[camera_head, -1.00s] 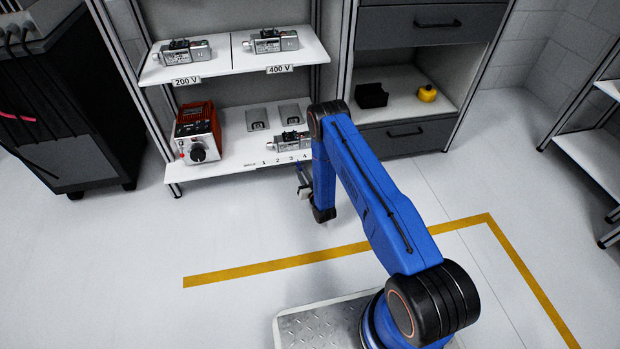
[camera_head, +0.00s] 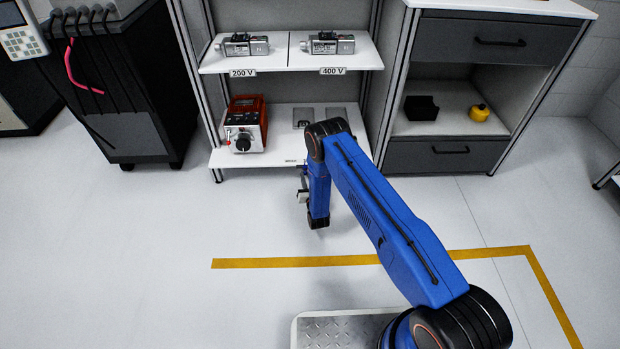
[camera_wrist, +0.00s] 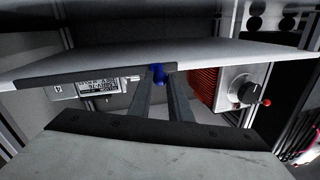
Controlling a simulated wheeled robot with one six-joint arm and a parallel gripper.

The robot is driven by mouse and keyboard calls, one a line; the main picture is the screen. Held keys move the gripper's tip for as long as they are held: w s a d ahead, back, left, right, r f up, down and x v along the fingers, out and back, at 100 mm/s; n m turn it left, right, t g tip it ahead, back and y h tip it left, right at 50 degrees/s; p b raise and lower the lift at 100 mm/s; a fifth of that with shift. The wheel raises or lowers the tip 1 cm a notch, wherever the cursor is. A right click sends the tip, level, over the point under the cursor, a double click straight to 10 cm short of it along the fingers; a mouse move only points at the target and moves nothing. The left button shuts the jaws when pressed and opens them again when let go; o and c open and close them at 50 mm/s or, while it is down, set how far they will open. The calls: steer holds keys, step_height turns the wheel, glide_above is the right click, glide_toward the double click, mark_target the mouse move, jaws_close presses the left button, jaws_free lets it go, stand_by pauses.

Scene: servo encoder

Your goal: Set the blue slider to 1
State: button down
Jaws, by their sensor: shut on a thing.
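The blue slider (camera_wrist: 158,73) shows in the wrist view at the shelf edge, between my fingertips. My gripper (camera_wrist: 161,79) is shut on it. In the head view my gripper (camera_head: 303,188) is partly visible beside my blue arm, in front of the lower shelf (camera_head: 232,159). There my arm hides the slider and most of the number scale along the shelf's front edge. I cannot read which number the slider stands at.
A red and white device with a black knob (camera_head: 246,124) stands on the lower shelf, left of my arm. A grey unit with a label (camera_wrist: 98,88) shows in the wrist view. Two more units sit on the upper shelf (camera_head: 292,67). The floor at left is clear.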

steer(key=shift+a, duration=0.25)
steer(key=c, duration=1.6)
jaws_free()
steer(key=shift+s, duration=0.1)
steer(key=s+d, duration=0.1)
steer(key=s, duration=0.4)
steer(key=s+d, duration=0.1)
steer(key=s, duration=0.5)
steer(key=s+d, duration=0.1)
steer(key=s, duration=0.5)
steer(key=shift+d, duration=0.2)
steer(key=shift+w, duration=0.1)
